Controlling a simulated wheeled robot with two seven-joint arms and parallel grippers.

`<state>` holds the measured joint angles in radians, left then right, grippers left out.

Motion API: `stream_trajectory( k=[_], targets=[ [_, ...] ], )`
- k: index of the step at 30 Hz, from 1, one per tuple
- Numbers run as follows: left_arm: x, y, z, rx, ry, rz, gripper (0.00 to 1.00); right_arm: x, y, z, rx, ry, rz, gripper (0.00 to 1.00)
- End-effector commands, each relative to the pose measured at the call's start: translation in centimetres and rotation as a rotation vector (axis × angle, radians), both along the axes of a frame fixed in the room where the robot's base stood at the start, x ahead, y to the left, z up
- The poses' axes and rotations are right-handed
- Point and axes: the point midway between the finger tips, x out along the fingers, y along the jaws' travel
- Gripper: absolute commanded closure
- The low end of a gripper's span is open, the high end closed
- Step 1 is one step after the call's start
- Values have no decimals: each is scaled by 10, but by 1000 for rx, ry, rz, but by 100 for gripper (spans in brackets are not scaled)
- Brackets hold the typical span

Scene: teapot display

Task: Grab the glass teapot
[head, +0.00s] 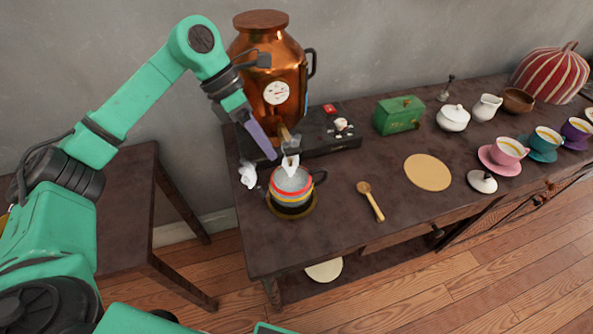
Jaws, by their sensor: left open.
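A striped pot-like vessel (291,186) with red, yellow and blue bands and a dark handle on its right sits on a round brass-coloured base near the table's left end. I cannot tell whether it is glass; no other thing here looks clearly like a glass teapot. My left gripper (266,150) is open, above and left of the vessel, with a purple finger pointing down at the front of the copper urn (270,75). The gap between its fingers is hard to see. A white piece (290,165) shows just above the vessel. My right gripper is out of view.
The dark table (345,225) also holds a black box (325,138), green box (399,115), wooden spoon (371,200), tan disc (428,172), white pots and several cups on saucers. A lower dark table (130,215) stands at left.

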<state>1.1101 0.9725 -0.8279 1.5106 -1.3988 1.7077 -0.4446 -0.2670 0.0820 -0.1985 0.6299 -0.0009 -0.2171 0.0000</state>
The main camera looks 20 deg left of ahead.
Motion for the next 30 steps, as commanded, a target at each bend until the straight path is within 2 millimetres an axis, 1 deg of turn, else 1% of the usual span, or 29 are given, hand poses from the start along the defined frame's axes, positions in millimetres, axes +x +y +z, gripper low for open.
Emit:
stream_trajectory(
  k=[2,6,8,11,15,18,21,26,30],
  targets=[
    [-2,-10,-16,0,5,-4,55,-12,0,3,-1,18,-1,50],
    [-3,-28,-48,-2,4,-3,55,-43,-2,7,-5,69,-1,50],
    [-3,-33,-58,-2,2,-2,55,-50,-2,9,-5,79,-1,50],
    [-3,-39,-69,-3,2,-2,55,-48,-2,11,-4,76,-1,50],
    [-1,-50,-88,-5,5,-2,55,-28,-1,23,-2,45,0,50],
    [-1,-59,-106,-4,3,-3,55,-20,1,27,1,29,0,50],
    [0,-62,-115,-3,0,-2,55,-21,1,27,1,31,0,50],
    [0,-62,-116,-4,-1,-1,55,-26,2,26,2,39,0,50],
    [0,-62,-116,-4,-1,-1,100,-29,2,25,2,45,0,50]
  ],
)
